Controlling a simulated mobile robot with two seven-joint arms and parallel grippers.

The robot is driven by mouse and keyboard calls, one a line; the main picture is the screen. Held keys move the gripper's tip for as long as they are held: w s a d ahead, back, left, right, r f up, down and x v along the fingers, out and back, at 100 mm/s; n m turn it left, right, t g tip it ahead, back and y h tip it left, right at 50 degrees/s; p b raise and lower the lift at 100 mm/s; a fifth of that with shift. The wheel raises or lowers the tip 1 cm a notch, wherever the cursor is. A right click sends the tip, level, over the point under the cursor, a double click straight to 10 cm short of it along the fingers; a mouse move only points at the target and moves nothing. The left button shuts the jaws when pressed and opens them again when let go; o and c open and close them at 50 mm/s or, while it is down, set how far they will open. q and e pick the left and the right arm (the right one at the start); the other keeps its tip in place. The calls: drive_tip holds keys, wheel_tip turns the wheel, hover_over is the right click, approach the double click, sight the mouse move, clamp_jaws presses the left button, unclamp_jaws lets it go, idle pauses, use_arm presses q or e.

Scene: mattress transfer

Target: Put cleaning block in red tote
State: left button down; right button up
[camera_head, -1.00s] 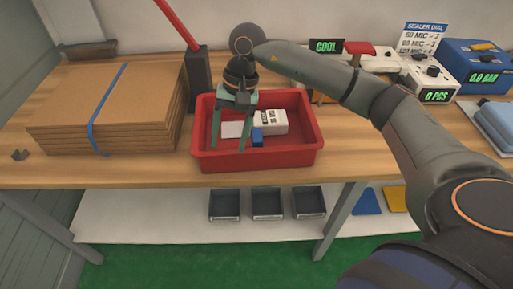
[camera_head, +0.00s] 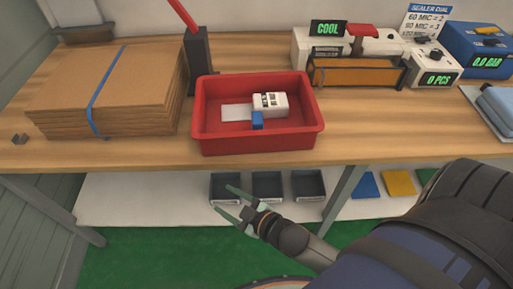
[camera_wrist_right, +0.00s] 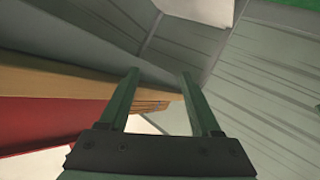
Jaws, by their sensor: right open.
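The red tote (camera_head: 207,137) stands on the wooden workbench. Inside it lie a small blue block (camera_head: 257,120), a white labelled box (camera_head: 270,103) and a flat pale card (camera_head: 236,112). The blue block rests against the front of the white box; I cannot tell for sure which piece is the cleaning block. My right gripper (camera_head: 222,198) is open and empty, below and in front of the bench edge, clear of the tote. Its two spread fingers also show in the right wrist view (camera_wrist_right: 159,72), with nothing between them. My left gripper is out of view.
A strapped cardboard stack (camera_head: 110,95) stands left of the tote, with a dark post (camera_head: 197,65) with a red handle between. An orange bin (camera_head: 358,74) and sealing devices stand at the back right. Grey bins (camera_head: 267,187) sit on the lower shelf.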

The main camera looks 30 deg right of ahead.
drive_tip(key=s+d+f+m+g+h, duration=0.1)
drive_tip(key=s+d+f+m+g, duration=0.1)
drive_tip(key=s+f+m+g, duration=0.2)
drive_tip(key=s+f+m, duration=0.2)
drive_tip(key=s+f, duration=0.2)
drive_tip(key=s, duration=0.1)
drive_tip(key=shift+s+h, duration=0.3)
drive_tip(key=shift+s, duration=0.05)
drive_tip(key=shift+d, duration=0.1)
wheel_tip(320, 180, up, 5)
drive_tip(key=p, duration=0.5)
drive_tip(key=shift+d, duration=0.1)
